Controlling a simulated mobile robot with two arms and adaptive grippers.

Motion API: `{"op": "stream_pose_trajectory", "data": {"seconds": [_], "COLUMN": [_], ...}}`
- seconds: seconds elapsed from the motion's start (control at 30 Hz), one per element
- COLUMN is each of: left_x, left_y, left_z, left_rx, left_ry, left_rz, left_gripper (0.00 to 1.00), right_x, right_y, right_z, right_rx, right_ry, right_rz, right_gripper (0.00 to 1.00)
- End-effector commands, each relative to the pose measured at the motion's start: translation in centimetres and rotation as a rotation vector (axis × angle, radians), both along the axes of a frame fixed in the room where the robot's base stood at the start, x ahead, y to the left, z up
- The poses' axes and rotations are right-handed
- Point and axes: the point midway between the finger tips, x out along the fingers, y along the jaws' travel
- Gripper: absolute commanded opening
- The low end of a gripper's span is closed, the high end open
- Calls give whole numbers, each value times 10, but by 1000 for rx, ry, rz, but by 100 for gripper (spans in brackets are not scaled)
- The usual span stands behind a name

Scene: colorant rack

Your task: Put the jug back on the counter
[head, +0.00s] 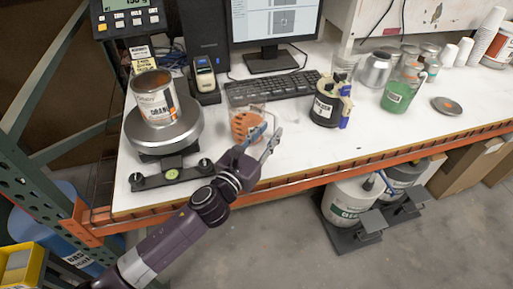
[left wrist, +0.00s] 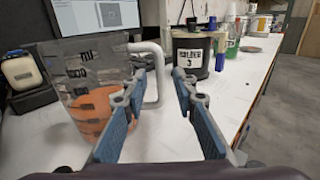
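The jug (head: 238,123) is clear, with orange contents low inside. It looks upright on the white counter (head: 325,150), in front of the keyboard. In the left wrist view the jug (left wrist: 82,75) stands at the left, with measuring marks on its wall and a pale handle (left wrist: 157,75) on its right side. My left gripper (head: 268,135) is open beside the jug. In the left wrist view its blue-padded fingers (left wrist: 157,100) are spread, with the handle showing between their tips. I cannot tell whether a finger touches the jug. My right gripper is not in view.
A scale (head: 165,140) bearing an open paint can (head: 155,100) stands left of the jug. Free counter lies at front right, up to the orange beam (head: 340,170).

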Motion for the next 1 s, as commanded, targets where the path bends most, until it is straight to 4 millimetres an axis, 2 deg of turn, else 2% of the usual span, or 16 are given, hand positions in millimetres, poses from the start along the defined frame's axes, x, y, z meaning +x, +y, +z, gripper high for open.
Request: {"op": "stream_pose_trajectory", "data": {"seconds": [0.2,0.4,0.6,1.0], "left_x": [-38,-60,-67,-66], "left_y": [20,32,35,35], "left_z": [-2,-1,0,0], "left_rx": [3,1,1,1], "left_ry": [1,0,0,0], "left_rz": [-2,-1,-1,-1], "left_gripper": [26,26,26,26], "right_x": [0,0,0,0], "right_y": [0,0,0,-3], "right_z": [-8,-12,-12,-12], "right_rx": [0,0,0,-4], "right_ry": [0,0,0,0], "right_rz": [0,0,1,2], "right_gripper": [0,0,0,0]}}
